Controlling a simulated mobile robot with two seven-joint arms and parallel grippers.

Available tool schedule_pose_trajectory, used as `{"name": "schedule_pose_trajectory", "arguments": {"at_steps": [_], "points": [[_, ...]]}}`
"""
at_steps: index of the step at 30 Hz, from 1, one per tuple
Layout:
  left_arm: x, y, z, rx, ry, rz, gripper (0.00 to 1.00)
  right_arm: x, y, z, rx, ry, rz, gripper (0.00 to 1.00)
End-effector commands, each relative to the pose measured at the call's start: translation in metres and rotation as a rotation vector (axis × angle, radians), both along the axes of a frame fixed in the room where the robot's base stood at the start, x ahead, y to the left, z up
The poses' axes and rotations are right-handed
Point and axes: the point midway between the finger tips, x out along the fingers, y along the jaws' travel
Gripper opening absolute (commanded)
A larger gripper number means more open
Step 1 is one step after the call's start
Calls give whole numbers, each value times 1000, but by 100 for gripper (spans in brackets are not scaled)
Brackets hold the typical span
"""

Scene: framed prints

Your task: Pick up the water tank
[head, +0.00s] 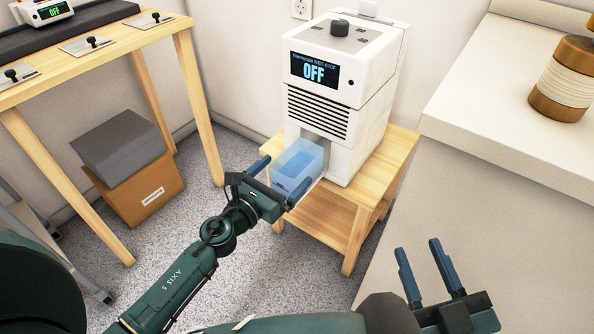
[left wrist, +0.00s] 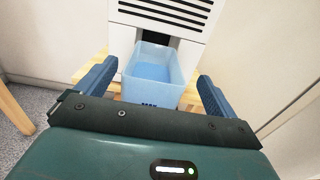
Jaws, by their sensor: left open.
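The water tank (head: 297,166) is a translucent blue open-topped box with blue water in it. It sits on the wooden stand at the front foot of the white machine (head: 318,75), whose display reads OFF. My left gripper (head: 277,182) is open, with one finger on each side of the tank's near end. In the left wrist view the tank (left wrist: 153,78) lies between the two spread fingers, with gaps showing on both sides. My right gripper (head: 428,272) is open and empty at the lower right, away from the tank.
The wooden stand (head: 372,188) has a lower shelf. A wooden table (head: 120,45) with small devices stands at the left, with a cardboard box (head: 150,192) and a grey box (head: 117,145) under it. A white counter (head: 500,95) stands at the right, close to the stand.

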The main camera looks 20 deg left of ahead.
Motion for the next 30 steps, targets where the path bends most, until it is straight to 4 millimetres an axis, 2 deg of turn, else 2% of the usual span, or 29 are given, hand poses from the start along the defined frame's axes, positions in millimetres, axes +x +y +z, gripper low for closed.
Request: {"name": "schedule_pose_trajectory", "arguments": {"at_steps": [9, 19, 30], "points": [[43, -10, -1, -1, -1, 1, 94, 0, 0, -2, 1, 0, 0, 36], [48, -12, -1, -1, 0, 1, 93, 0, 0, -1, 2, 2, 0, 36], [48, -12, -1, -1, 0, 1, 63, 0, 0, -1, 3, 0, 1, 36]]}}
